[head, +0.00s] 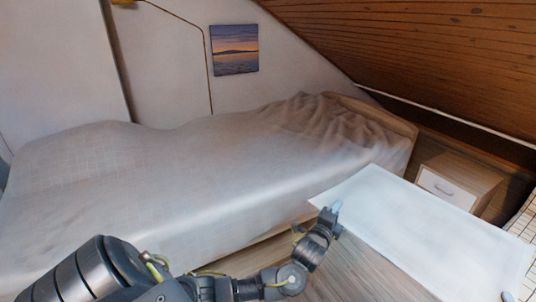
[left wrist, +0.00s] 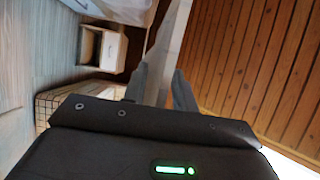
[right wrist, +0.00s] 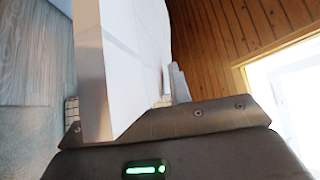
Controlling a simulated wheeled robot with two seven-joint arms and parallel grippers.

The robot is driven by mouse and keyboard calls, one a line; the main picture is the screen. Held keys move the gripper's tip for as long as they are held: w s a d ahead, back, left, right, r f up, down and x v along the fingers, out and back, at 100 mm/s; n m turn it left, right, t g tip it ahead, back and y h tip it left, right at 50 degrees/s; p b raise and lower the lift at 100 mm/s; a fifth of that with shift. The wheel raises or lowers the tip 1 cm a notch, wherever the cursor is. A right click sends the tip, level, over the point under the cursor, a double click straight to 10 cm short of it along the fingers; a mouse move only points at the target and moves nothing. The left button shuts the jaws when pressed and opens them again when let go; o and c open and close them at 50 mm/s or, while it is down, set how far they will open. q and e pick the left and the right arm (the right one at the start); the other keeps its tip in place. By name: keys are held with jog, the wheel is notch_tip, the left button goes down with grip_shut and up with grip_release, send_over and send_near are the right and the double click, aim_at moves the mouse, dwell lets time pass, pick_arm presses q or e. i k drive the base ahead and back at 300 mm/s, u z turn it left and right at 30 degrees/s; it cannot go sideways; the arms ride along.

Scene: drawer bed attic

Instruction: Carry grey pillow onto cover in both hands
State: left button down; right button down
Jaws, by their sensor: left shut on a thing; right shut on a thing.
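The grey pillow (head: 420,230) looks like a pale, flat, rectangular slab, held in the air to the right of the bed. My left gripper (head: 332,211) is shut on its left edge; the left wrist view shows the pillow (left wrist: 171,45) edge-on between the fingers (left wrist: 163,85). My right gripper (head: 507,297) barely shows at the bottom right corner, at the pillow's near right edge. In the right wrist view the pillow (right wrist: 125,55) fills the middle and one finger (right wrist: 178,82) lies along it; the other finger is hidden. The light grey cover (head: 190,180) lies over the bed, wrinkled towards its far right end.
A small wooden nightstand (head: 460,183) with a white drawer front stands beyond the pillow, right of the bed. A woven basket (left wrist: 75,98) shows in the left wrist view. The sloped wooden ceiling (head: 440,55) comes down low on the right. Wooden floor (head: 365,272) is bare beside the bed.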

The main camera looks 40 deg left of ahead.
aim_at(238, 165)
jog(key=u, duration=0.3)
jog(key=i, duration=0.9)
jog(key=u, duration=1.2)
jog(key=i, duration=0.5)
jog(key=u, duration=0.45)
